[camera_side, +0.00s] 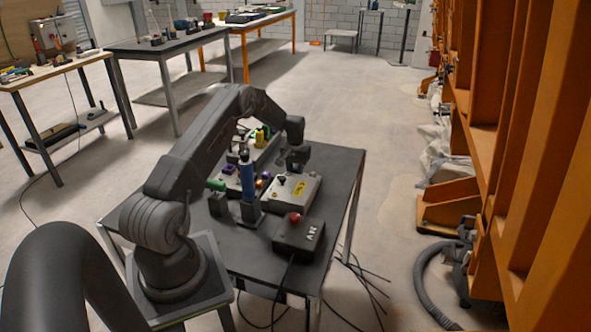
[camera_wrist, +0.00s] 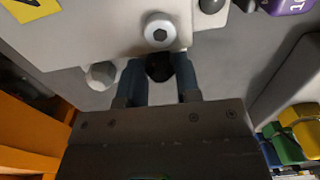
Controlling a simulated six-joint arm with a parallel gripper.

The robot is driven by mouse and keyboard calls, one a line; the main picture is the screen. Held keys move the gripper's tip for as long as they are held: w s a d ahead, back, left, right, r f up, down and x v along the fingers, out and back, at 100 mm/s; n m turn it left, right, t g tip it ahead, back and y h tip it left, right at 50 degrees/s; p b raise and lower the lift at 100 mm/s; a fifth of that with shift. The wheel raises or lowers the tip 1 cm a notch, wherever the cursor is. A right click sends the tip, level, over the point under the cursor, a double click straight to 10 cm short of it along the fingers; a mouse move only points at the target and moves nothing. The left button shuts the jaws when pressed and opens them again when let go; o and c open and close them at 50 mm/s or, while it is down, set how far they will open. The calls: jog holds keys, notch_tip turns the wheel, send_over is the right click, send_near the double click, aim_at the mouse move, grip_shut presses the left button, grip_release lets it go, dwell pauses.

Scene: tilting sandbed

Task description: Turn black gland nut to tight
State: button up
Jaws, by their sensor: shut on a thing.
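The black gland nut (camera_wrist: 159,68) shows in the wrist view as a dark round piece between my two fingers, at the edge of a light grey box (camera_wrist: 95,35). My gripper (camera_wrist: 160,62) is shut on it, one finger on each side. The nut's lower part is hidden by my gripper body, and I see no mark for how tight it is. In the side view my gripper (camera_side: 297,158) reaches down at the far edge of the light box (camera_side: 305,197) on the table. The nut is hidden there.
A pale hex piece (camera_wrist: 100,76) sits close left of my fingers. A white round piece with a dark hex centre (camera_wrist: 159,30) is just above them. A black box with a red button (camera_side: 299,236) and a blue cylinder (camera_side: 248,180) stand nearby on the table.

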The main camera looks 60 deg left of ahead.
jog(key=shift+m, duration=2.8)
jog(key=o, duration=0.9)
jog(key=shift+d, duration=0.1)
